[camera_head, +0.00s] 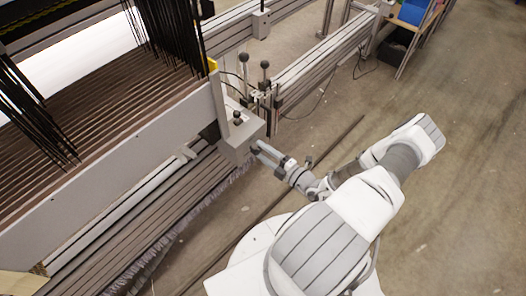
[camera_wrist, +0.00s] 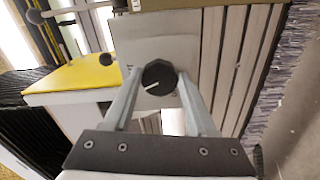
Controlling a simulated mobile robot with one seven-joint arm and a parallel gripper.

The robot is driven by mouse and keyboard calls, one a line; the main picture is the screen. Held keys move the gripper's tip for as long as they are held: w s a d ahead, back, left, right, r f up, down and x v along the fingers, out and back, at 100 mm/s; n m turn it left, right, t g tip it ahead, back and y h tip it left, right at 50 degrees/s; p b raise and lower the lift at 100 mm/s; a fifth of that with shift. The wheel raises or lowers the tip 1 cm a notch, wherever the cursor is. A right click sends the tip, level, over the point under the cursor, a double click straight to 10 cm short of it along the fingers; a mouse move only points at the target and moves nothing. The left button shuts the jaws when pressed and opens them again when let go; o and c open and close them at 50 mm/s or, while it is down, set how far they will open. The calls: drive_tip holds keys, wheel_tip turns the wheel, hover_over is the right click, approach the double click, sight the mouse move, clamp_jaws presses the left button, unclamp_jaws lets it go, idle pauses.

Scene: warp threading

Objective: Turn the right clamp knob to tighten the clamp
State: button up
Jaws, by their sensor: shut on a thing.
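The right clamp knob (camera_wrist: 159,77) is black and round with a white pointer line. In the wrist view the line points to the lower left. The knob sits on a grey clamp box (camera_wrist: 126,32) and lies between the two fingers of my gripper (camera_wrist: 159,79), which is shut on it. In the head view my gripper (camera_head: 259,149) reaches the near right side of the grey clamp box (camera_head: 243,137) at the loom's corner. The turned knob itself is hidden there.
A small black ball knob (camera_head: 237,117) stands on top of the box, with lever handles (camera_head: 265,72) behind it. The loom's warp beam and black threads (camera_head: 165,35) fill the left. A yellow-topped part (camera_wrist: 75,74) lies beside the knob. Open floor (camera_head: 460,200) lies right.

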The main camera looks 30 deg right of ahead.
drive_tip(key=shift+a+m, duration=0.1)
drive_tip(key=shift+m, duration=2.1)
drive_tip(key=o, duration=1.4)
drive_tip(key=p+v, duration=0.2)
drive_tip(key=v, duration=1.5)
drive_tip(key=shift+s, duration=0.2)
drive_tip(key=shift+w, duration=0.1)
